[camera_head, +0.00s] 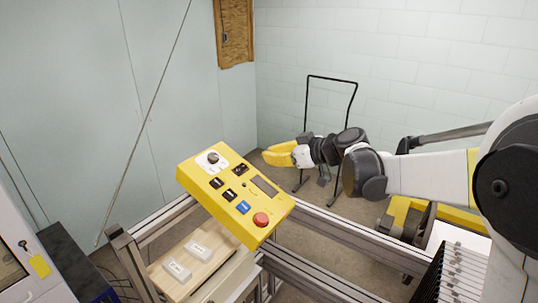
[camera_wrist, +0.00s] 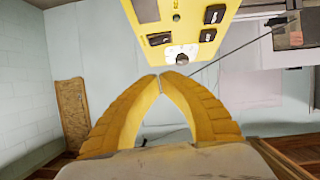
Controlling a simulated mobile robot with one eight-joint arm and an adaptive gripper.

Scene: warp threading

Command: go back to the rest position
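My gripper (camera_head: 268,155) is held in the air to the right of the yellow control panel (camera_head: 229,214) in the head view, apart from it. Its yellow fingers point left. In the wrist view the two curved fingertips (camera_wrist: 159,79) meet, and nothing shows between them. The panel has a white dial, several dark switches, a blue switch and a red button. Its dial end also shows in the wrist view (camera_wrist: 190,22), beyond the fingertips.
Two grey blocks (camera_head: 187,261) lie on a wooden board below the panel. Metal rails (camera_head: 322,281) run along the front. A black frame stand (camera_head: 307,100) stands behind my gripper. A white cabinet (camera_head: 22,262) with a yellow tag is at the left edge.

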